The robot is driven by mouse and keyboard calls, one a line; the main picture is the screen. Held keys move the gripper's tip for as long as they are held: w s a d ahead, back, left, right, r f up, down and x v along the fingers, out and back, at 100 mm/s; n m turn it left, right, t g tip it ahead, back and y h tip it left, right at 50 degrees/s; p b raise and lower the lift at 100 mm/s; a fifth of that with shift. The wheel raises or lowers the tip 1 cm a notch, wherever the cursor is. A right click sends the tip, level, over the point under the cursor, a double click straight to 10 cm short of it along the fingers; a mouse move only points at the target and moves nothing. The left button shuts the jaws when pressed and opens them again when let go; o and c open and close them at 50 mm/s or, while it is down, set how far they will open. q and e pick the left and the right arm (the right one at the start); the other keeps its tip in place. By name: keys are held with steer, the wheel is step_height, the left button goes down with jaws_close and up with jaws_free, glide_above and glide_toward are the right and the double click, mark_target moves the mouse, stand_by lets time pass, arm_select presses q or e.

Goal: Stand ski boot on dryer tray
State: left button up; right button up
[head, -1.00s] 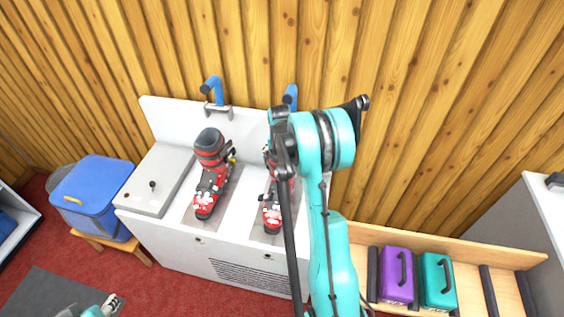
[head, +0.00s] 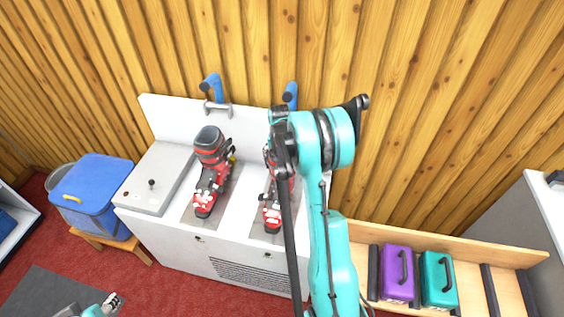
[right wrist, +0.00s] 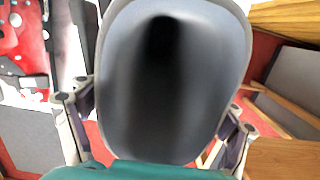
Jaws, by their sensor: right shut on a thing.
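A red and black ski boot (head: 211,172) with buckles stands upright on the left grey tray plate (head: 224,198) of the white dryer bench. A second red and black boot (head: 272,212) is over the right plate, partly hidden by my right arm. I cannot tell if its sole touches the plate. In the right wrist view, the dark open cuff of a boot (right wrist: 165,60) fills the space between the fingers of my right gripper (right wrist: 155,122), which is shut on it. That gripper is hidden in the head view. My left gripper (head: 112,302) is low at the left, away from the bench, its jaws too small to judge.
Blue pipes (head: 214,88) rise behind the boots. A blue cooler bag (head: 92,190) sits on a wooden stool at left. A wooden rack (head: 450,240) at right holds a purple case (head: 396,275) and a teal case (head: 437,281). Red carpet lies in front.

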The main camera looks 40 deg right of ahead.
steer(key=o, duration=1.7)
step_height(320, 180, up, 12)
steer(key=s+a, duration=0.1)
steer(key=s+a+r+m+t+b, duration=0.1)
steer(key=a+r+m, duration=0.1)
steer(key=a+m, duration=0.15)
steer(key=s+a+r+m, duration=0.2)
steer(key=a, duration=0.3)
steer(key=s+a+f+m+t+b, duration=0.1)
steer(key=s+a+m+t+b, duration=0.1)
steer(key=s+a+m, duration=0.6)
steer(key=s+a+f+m+t+y+b, duration=0.1)
steer(key=s+a+f+m+t, duration=0.1)
steer(key=s+a+m, duration=0.6)
steer(key=a+m+t, duration=0.1)
steer(key=a+m, duration=0.2)
steer(key=m, duration=0.1)
steer(key=shift+s+a+f+b, duration=0.3)
steer(key=shift+a+b, duration=0.05)
steer(key=shift+a, duration=0.05)
